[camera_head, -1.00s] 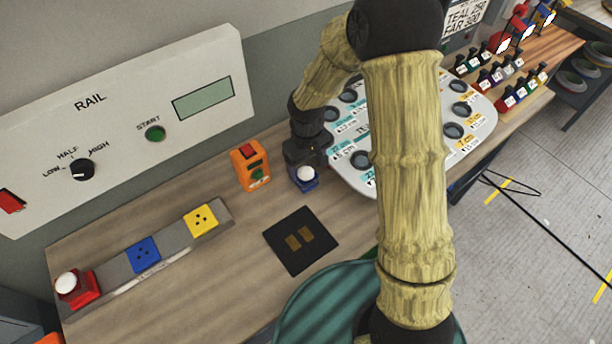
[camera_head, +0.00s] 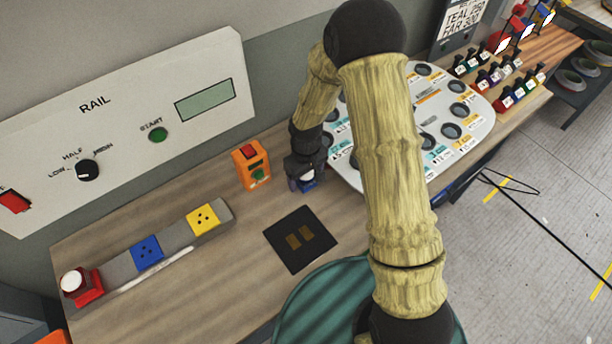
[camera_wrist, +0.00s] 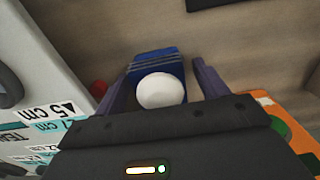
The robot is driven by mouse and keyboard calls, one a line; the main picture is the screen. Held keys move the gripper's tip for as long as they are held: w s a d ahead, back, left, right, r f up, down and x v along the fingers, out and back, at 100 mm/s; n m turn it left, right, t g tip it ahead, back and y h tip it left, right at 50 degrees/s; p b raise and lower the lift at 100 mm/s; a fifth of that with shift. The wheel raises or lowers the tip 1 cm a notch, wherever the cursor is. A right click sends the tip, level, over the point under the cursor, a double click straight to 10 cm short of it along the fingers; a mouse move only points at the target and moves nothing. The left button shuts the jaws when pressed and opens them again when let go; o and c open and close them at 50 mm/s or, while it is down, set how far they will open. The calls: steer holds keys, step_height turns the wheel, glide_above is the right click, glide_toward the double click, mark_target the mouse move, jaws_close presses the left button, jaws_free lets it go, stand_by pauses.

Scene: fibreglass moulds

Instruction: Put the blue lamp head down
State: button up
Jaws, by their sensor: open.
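The blue lamp head, with its round white dome, shows in the wrist view (camera_wrist: 160,88) between the two fingers of my gripper (camera_wrist: 160,82). The fingers stand either side of it, with a visible gap on the right; contact on the left I cannot tell. In the head view the lamp head (camera_head: 308,184) is at the worktop, partly hidden under my gripper (camera_head: 305,175), between the orange button box and the big grey-white board. It looks upright and at the wood surface.
An orange box (camera_head: 251,164) with red and green buttons stands just left of my gripper. The round-cornered board (camera_head: 478,125) lies close on the right. A black mat (camera_head: 301,263) is in front. A rail (camera_head: 175,259) holds a red lamp head (camera_head: 80,287) and blue and yellow sockets.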

stand_by(0.4)
steer(key=c, duration=1.2)
steer(key=shift+r+b, duration=0.75)
steer(key=shift+r, duration=4.3)
